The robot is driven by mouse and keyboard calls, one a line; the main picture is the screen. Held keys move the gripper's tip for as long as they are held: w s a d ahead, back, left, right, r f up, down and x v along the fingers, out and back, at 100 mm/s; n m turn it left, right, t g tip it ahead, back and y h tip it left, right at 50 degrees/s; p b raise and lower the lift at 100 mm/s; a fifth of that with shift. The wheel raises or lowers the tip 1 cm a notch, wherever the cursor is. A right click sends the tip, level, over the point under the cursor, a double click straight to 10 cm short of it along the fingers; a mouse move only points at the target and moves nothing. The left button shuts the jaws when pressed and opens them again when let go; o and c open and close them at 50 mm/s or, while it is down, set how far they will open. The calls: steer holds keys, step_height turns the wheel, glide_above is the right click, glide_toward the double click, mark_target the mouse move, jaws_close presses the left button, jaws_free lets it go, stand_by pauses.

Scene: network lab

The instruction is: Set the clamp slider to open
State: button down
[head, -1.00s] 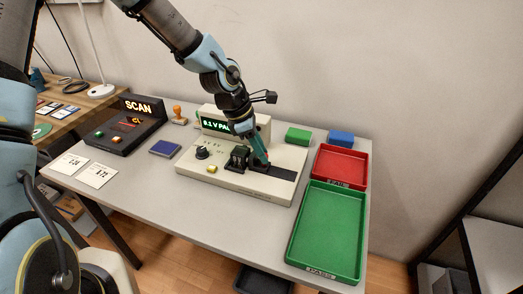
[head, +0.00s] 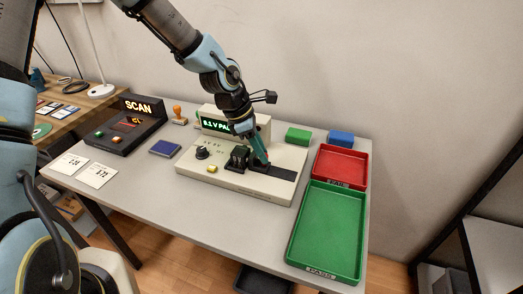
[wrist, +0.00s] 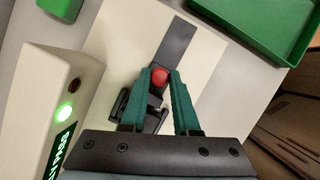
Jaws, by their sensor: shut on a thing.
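The cream test device (head: 223,179) stands on the grey table, with a green lit display (head: 217,125) reading "0.1 V PA…", the rest hidden by my arm. A dark slider track (head: 284,174) runs along its right part, beside a black clamp block (head: 237,158). My gripper (head: 261,160) points down at the track's left end. In the wrist view its teal fingers (wrist: 163,78) are shut on the red slider knob (wrist: 159,76). The track (wrist: 176,42) extends beyond the knob. A green light (wrist: 64,112) glows on the device.
A red tray (head: 340,165) and a green tray (head: 326,230) lie right of the device. Green (head: 298,135) and blue (head: 341,138) blocks are behind.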

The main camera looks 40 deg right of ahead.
mark_target(272, 172)
steer(key=shift+s+d+b, duration=0.2)
steer(key=shift+s+d, duration=0.1)
steer(key=shift+s, duration=0.2)
steer(key=shift+s+d+b, duration=0.15)
steer(key=shift+s+d, duration=0.15)
steer(key=shift+s, duration=0.2)
steer(key=shift+s+d, duration=0.25)
steer(key=shift+s, duration=0.1)
steer(key=c, duration=0.7)
jaws_free()
steer(key=shift+w+a+r, duration=0.2)
steer(key=shift+r, duration=0.3)
steer(key=b+v, duration=0.1)
steer(key=v, duration=0.8)
steer(key=shift+a+r, duration=0.1)
steer(key=shift+r, duration=0.25)
